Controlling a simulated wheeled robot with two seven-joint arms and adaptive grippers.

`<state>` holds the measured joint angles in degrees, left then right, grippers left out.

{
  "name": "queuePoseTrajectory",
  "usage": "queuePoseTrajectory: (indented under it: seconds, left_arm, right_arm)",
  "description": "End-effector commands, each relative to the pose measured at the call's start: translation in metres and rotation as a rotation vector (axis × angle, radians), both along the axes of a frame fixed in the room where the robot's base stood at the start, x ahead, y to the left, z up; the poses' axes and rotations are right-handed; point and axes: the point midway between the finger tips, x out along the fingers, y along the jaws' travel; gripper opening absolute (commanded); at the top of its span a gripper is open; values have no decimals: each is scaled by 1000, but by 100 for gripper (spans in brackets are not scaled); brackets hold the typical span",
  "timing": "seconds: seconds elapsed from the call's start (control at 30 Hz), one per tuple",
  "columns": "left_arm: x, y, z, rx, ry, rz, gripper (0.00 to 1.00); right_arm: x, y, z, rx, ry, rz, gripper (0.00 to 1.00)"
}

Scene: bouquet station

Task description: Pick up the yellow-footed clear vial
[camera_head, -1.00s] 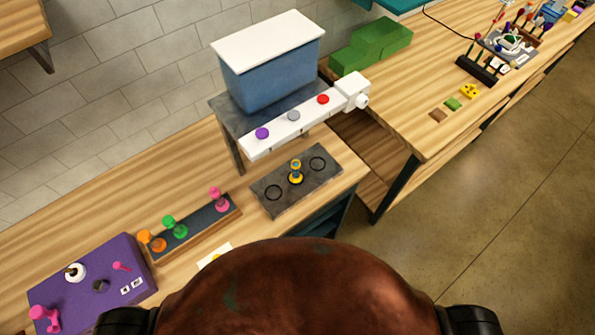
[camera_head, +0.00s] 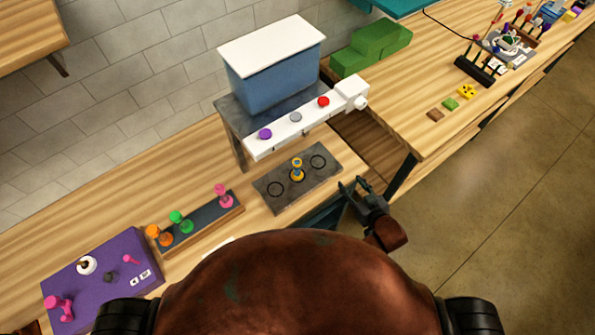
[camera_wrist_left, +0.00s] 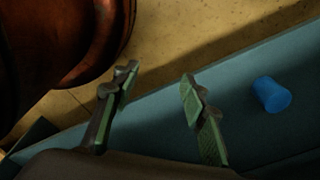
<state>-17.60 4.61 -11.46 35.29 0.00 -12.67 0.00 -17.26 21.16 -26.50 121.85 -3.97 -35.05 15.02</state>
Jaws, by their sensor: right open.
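The yellow-footed vial (camera_head: 297,172) stands upright in the middle ring of a dark plate (camera_head: 270,203) on the wooden bench. It looks yellow, with some blue or grey at the middle; its clear part is too small to make out. My right gripper (camera_head: 351,183) is open and empty, to the right of the plate near the bench's front edge, apart from the vial. My left gripper shows only in the left wrist view (camera_wrist_left: 160,76), open with nothing between its fingers.
A white bar (camera_head: 283,134) with coloured buttons and a blue bin (camera_head: 272,75) stand behind the plate. A rack (camera_head: 205,221) with orange, green and pink pieces and a purple board (camera_head: 85,285) lie left. A blue cup (camera_wrist_left: 271,94) lies in the left wrist view.

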Motion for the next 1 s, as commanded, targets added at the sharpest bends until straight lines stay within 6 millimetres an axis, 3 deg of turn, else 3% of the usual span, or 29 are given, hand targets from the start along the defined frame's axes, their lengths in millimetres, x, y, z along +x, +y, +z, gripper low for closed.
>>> queuePoseTrajectory:
  seconds: [0.33, 0.6, 0.8, 1.0]
  left_arm:
    - [12, 0, 0, -1, -15, -3, 40]
    - [13, 0, 0, -1, -16, -3, 40]
    - [12, 0, 1, -1, -15, -2, 40]
    - [10, 0, 4, 0, -13, -2, 40]
  right_arm:
    - [21, 65, 20, 103, -190, 197, 42]
    - [6, 123, 35, 241, -340, 453, 42]
    - [-5, 139, 40, 298, -379, 547, 42]
    - [7, 155, 41, 304, -381, 552, 42]
